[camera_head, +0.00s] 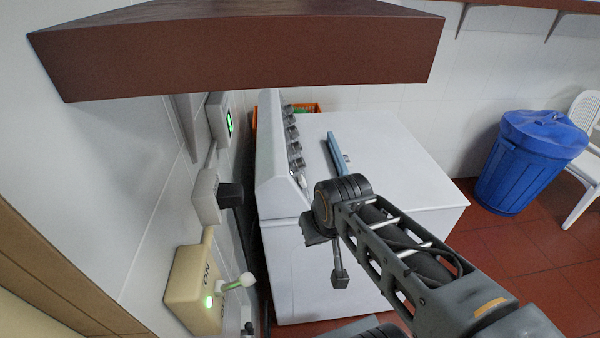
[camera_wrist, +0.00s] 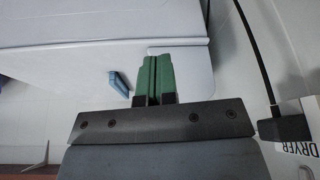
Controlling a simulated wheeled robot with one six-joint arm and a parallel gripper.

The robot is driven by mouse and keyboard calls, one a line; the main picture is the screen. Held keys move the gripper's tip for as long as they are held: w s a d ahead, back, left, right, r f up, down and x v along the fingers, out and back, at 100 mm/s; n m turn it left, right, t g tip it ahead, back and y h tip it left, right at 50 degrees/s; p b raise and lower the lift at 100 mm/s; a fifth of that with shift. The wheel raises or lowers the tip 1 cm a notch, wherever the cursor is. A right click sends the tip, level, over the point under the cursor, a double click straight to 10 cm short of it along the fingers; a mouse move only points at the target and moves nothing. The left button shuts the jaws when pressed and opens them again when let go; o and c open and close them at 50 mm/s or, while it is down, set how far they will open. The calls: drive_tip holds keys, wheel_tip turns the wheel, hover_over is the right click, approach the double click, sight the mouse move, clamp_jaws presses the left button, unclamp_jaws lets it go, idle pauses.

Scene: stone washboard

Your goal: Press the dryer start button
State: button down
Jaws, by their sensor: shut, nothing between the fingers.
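The white dryer (camera_head: 390,145) stands against the left wall. Its slanted control panel (camera_head: 271,150) carries a row of grey knobs (camera_head: 293,140) on the side facing right. A small pale knob or button (camera_head: 301,181) sits at the near end of that row; I cannot tell whether it is the start button. In the wrist view, my gripper (camera_wrist: 154,62) has its green fingers shut together and empty, in front of a white machine surface (camera_wrist: 100,55). No start button shows clearly there. In the head view my arm hangs over the machine's near edge and the green fingers are not visible.
A beige ON switch box (camera_head: 190,290) with a lever and green light is on the left wall, below a black plug (camera_head: 230,194). A brown shelf (camera_head: 240,55) overhangs. A blue bar (camera_head: 336,155) lies on the machine top. A blue bin (camera_head: 525,165) stands right.

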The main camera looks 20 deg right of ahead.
sight(302, 181)
drive_tip(key=w+d+r+n+t+h, duration=0.2)
drive_tip(key=w+d+n+t, duration=0.15)
drive_tip(key=w+d, duration=0.45)
drive_tip(key=w+d+r+n+t+h, duration=0.1)
drive_tip(key=w+d+r+n+t, duration=0.2)
drive_tip(key=w+d+t, duration=0.5)
drive_tip(key=w+f+n+g+y, duration=0.2)
drive_tip(key=w+f+n+y, duration=0.2)
drive_tip(key=n+y, duration=0.7)
drive_tip(key=shift+w+d+f+n+b, duration=0.15)
drive_tip(key=shift+f+n+b, duration=0.15)
drive_tip(key=shift+f+n, duration=0.7)
drive_tip(key=shift+g, duration=0.25)
drive_tip(key=w+a+f+b, duration=0.1)
drive_tip(key=a+f+b, duration=0.2)
drive_tip(key=a, duration=0.5)
drive_tip(key=shift+w+f+b, duration=0.3)
drive_tip(key=shift+b, duration=0.4)
drive_tip(key=shift+a+f, duration=0.1)
drive_tip(key=shift+f, duration=0.05)
